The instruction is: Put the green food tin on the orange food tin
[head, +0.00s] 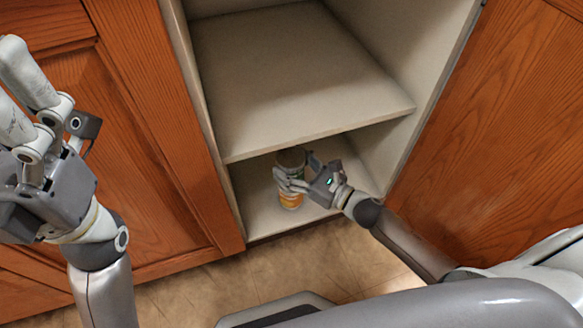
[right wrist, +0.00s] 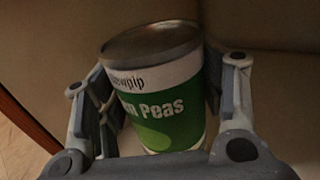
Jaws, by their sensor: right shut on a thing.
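My right gripper (head: 302,180) is shut on the green food tin, low in the open cabinet. In the right wrist view the green tin (right wrist: 165,95) stands between the two fingers, with a metal lid and a label reading "Peas". In the head view its grey lid (head: 291,157) shows above the fingers. The orange food tin (head: 290,200) shows directly below the gripper, on the cabinet's lower floor. Its upper part is hidden by the fingers, and I cannot tell whether the two tins touch. My left gripper (head: 62,115) is raised at the left, its fingers apart and empty.
A cabinet shelf (head: 295,85) lies just above and behind the right gripper. The lower compartment floor (head: 258,215) is otherwise bare where it shows. The cabinet's right wall (head: 425,65) and an orange-brown wooden door (head: 490,120) stand on the right.

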